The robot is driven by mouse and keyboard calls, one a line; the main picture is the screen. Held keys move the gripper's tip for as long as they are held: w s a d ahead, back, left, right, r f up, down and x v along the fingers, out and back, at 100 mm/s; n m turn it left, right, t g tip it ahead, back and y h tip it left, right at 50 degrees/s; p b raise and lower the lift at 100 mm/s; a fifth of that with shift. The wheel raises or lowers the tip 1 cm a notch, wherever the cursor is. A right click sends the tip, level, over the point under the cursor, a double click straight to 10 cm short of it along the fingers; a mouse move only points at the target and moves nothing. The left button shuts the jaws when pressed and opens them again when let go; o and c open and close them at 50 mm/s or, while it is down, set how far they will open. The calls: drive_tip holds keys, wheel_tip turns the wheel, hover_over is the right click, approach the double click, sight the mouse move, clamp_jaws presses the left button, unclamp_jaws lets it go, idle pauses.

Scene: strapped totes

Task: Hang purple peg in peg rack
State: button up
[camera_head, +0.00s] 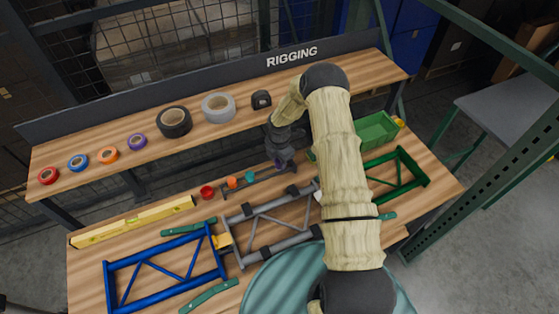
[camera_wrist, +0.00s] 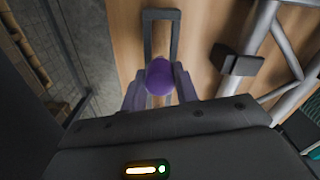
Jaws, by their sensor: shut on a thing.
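The purple peg shows as a round purple end (camera_wrist: 159,76) in the wrist view, between the two fingers of my gripper (camera_wrist: 160,92). My gripper (camera_head: 281,161) is shut on it and points down over the right end of the peg rack in the head view, where only a little of the peg shows. The peg rack (camera_head: 264,181) is a low dark frame on the lower worktop. A dark rectangular frame (camera_wrist: 147,38) lies just beyond the peg in the wrist view. I cannot tell whether peg and rack touch.
Red (camera_head: 207,191), orange (camera_head: 232,182) and teal (camera_head: 250,177) pieces stand at or beside the rack. A grey truss (camera_head: 270,222) lies in front, a blue truss (camera_head: 165,268) left, a green truss (camera_head: 398,175) and green bin (camera_head: 376,130) right. A raised shelf (camera_head: 200,137) holds tape rolls behind.

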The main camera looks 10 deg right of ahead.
drive_tip(key=shift+f, duration=0.4)
drive_tip(key=o, duration=1.1)
drive_tip(key=shift+c, duration=0.2)
wheel_tip(320, 180, up, 17)
drive_tip(key=b, duration=0.4)
drive_tip(key=shift+r+b, duration=0.2)
drive_tip(key=shift+b, duration=0.15)
